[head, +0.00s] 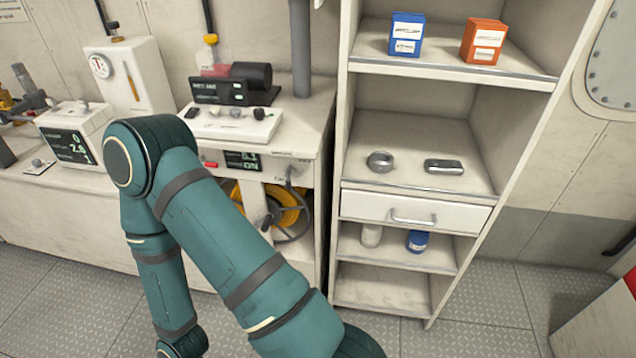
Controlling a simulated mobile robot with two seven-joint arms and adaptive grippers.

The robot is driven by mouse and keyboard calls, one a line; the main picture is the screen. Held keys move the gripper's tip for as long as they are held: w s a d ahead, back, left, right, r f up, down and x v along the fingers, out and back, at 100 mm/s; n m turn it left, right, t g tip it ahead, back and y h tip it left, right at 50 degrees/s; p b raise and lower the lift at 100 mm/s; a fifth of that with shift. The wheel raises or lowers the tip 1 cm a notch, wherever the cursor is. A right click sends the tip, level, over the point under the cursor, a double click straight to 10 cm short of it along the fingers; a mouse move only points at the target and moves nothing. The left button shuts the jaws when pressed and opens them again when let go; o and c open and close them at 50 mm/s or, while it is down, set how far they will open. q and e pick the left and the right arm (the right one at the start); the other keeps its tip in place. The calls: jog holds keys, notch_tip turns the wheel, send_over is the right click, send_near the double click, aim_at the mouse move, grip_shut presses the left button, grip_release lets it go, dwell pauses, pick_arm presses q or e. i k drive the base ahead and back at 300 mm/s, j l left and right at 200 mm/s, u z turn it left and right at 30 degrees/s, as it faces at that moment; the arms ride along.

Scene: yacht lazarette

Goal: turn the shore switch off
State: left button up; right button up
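No label naming the shore switch is legible. A panel with a small dark display (242,161), which seems to read "ON", is on the bench front, with a small red part (210,164) to its left. This is possibly the shore switch, but I cannot tell. My teal arm crosses in front of the bench and hides part of this front. Neither gripper is in the head view, so their states do not show.
A white box with a round dial (101,66) and a white instrument (75,135) stand on the left counter. A yellow reel (285,208) sits under the bench. The shelf unit (455,70) on the right holds boxes, a tin and a drawer (414,213). Floor shows at lower right.

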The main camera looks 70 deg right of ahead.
aim_at(288, 182)
jog(key=l+z, duration=0.1)
jog(key=z, duration=1.95)
